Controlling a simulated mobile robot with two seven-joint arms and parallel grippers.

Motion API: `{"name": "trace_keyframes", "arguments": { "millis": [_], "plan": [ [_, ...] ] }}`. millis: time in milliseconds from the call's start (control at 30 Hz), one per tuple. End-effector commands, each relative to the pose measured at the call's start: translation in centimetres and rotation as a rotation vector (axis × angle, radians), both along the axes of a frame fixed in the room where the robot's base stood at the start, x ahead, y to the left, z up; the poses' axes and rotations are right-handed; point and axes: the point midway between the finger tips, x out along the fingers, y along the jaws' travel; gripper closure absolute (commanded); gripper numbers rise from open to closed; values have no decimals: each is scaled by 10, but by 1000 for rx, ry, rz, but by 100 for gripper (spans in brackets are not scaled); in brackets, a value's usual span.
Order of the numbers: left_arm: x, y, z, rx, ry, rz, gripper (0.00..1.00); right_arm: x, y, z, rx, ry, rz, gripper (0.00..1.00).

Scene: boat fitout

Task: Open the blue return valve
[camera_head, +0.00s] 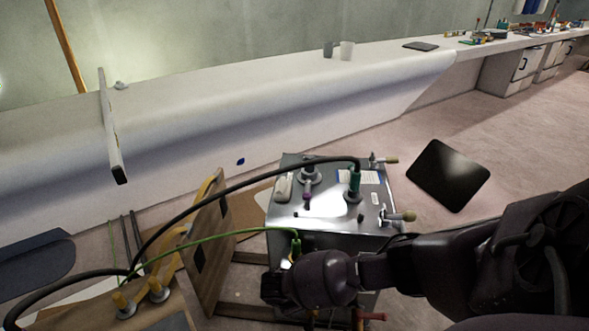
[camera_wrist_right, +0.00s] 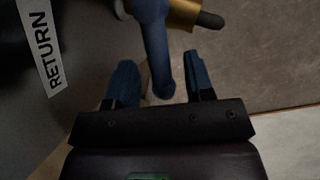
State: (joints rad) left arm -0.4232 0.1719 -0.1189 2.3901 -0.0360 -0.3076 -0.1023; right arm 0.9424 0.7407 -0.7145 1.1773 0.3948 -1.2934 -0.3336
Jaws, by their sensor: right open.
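The blue return valve's lever (camera_wrist_right: 163,70) shows in the right wrist view. It extends down between the two fingers of my right gripper (camera_wrist_right: 158,64), which is open. I see a gap on each side of the lever, so the fingers do not look clamped on it. A RETURN label (camera_wrist_right: 49,60) is on the grey surface to the left, and a brass fitting (camera_wrist_right: 184,14) with a dark end is at the top. In the head view my right arm reaches in front of the metal tank (camera_head: 335,222) and hides the blue valve. My left gripper is not in view.
A red-handled valve (camera_head: 370,316) sits low on the tank's front. Black and green hoses (camera_head: 215,233) run from the tank to a wooden stand (camera_head: 157,307) at left. A wooden panel (camera_head: 209,250) stands beside the tank. A black mat (camera_head: 447,175) lies on open floor at right.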

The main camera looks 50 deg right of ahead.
Motion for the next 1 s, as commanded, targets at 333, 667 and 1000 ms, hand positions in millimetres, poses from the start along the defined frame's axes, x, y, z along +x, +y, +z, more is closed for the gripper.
{"name": "trace_keyframes", "arguments": {
  "millis": [333, 667, 1000],
  "plan": [
    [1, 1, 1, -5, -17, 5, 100, 0, -2, -3, -1, -1, -1, 52],
    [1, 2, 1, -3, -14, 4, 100, 0, -2, -3, -1, -1, -1, 99],
    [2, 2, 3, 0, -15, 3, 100, -3, -6, -3, -2, -1, 6, 100]
  ]
}}
